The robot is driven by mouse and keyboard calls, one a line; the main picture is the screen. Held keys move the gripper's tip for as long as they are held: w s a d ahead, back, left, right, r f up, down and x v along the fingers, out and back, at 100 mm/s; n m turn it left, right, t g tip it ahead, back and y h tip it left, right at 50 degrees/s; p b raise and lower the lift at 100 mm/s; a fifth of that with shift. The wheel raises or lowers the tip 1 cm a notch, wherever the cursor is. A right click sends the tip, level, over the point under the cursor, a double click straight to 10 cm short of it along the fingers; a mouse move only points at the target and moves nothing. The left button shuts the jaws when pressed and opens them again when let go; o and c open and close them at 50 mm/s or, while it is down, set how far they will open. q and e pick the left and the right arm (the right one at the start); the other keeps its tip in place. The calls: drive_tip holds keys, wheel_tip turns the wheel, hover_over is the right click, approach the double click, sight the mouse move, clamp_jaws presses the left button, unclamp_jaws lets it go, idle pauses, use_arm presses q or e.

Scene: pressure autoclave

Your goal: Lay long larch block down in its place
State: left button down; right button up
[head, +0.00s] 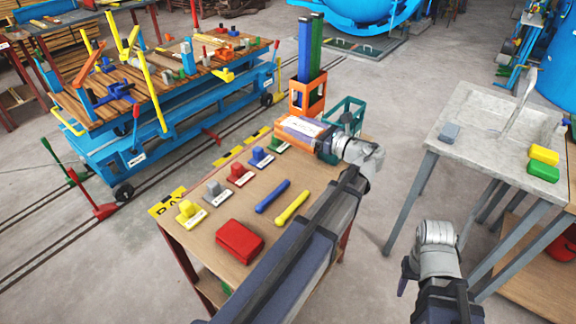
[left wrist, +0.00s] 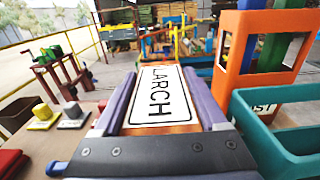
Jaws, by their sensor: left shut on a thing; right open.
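The long larch block (head: 296,125) is orange with a white label and is held over the far end of the wooden table (head: 222,205). In the left wrist view the larch block (left wrist: 158,128) fills the space between the purple fingers, its label reading LARCH. My left gripper (head: 318,136) is shut on it. I cannot tell whether the block touches anything below, and its far end is partly out of clear sight. My right gripper (head: 406,274) is open and empty, apart from the table, near the sink bench. No marked place for the block is clearly identifiable.
An orange holder (head: 308,95) with tall blue and green pieces and a teal crate (head: 345,108) stand close beyond the block. Several colored blocks with labels, a red box (head: 239,241) and two rods lie on the table. A loaded blue trolley (head: 185,105) stands behind at left.

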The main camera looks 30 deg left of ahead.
use_arm(q)
drive_tip(key=shift+f+b, duration=4.85)
drive_tip(key=shift+f, duration=0.2)
drive_tip(key=shift+r, duration=0.1)
drive_tip(key=shift+c, duration=1.9)
unclamp_jaws()
drive_tip(key=shift+f, duration=0.2)
drive_tip(key=o, duration=0.4)
drive_tip(key=shift+r, duration=0.2)
drive_tip(key=d, duration=0.8)
drive_tip(key=s+d, duration=0.1)
drive_tip(key=d, duration=0.3)
